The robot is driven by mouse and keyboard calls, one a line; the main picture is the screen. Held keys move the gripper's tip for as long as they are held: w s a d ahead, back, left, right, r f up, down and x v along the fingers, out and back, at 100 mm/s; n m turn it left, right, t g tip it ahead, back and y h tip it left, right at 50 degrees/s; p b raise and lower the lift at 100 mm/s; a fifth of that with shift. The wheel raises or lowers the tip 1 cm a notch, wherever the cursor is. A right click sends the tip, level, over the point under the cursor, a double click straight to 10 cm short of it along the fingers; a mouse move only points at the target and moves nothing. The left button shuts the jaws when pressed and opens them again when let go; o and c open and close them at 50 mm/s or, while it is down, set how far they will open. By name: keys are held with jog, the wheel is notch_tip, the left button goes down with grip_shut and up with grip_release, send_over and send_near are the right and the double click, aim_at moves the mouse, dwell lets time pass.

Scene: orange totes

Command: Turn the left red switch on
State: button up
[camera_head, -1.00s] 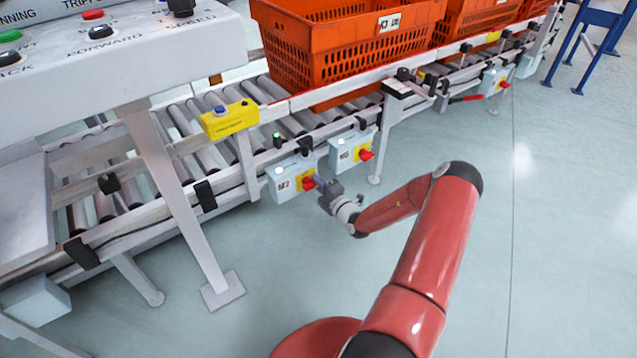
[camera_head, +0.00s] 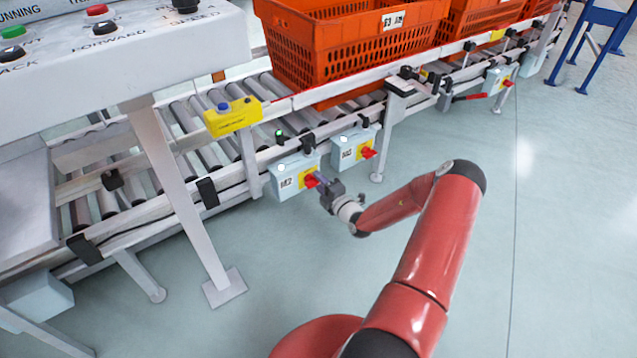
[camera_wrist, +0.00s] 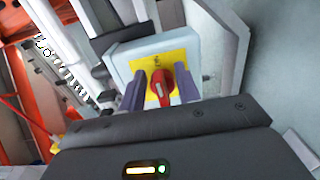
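The left red switch (camera_head: 311,181) sits on a yellow plate on the front of a light blue box (camera_head: 284,188) under the conveyor rail. In the wrist view the red knob (camera_wrist: 161,88) is nearly upright, with a pale mark on it. My gripper (camera_head: 321,181) is right in front of it. In the wrist view my gripper's (camera_wrist: 159,88) two grey fingers stand apart, one on each side of the knob. Yellow shows between the left finger and the knob; whether the right finger touches cannot be told.
A second box (camera_head: 349,152) with its own red switch (camera_head: 368,153) is close by on the right. A yellow button box (camera_head: 233,118) and an orange tote (camera_head: 345,55) are above on the roller conveyor. A conveyor leg (camera_head: 386,145) stands beyond.

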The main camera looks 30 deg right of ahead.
jog(key=s, duration=0.7)
jog(key=shift+s+d, duration=0.25)
jog(key=shift+d, duration=0.2)
jog(key=s+a+r+n+g+y, duration=0.4)
jog(key=a+r+n+g, duration=0.3)
jog(key=a+r+n, duration=0.6)
jog(key=s+a+r+n+g+y, duration=0.45)
jog(key=a+r+n+g, duration=0.35)
jog(key=n, duration=0.9)
jog(key=s+r+n+t+h, duration=0.1)
jog(key=s+r+n+h, duration=0.4)
jog(key=s+r+n, duration=0.2)
jog(key=s+r+n+t+h, duration=0.1)
jog(key=s+r+n+h, duration=0.5)
jog(key=s+n, duration=0.6)
jog(key=r+n, duration=0.1)
jog(key=n, duration=0.2)
jog(key=shift+s+n+t, duration=0.25)
jog(key=shift+n+t, duration=0.05)
jog(key=shift+t, duration=0.1)
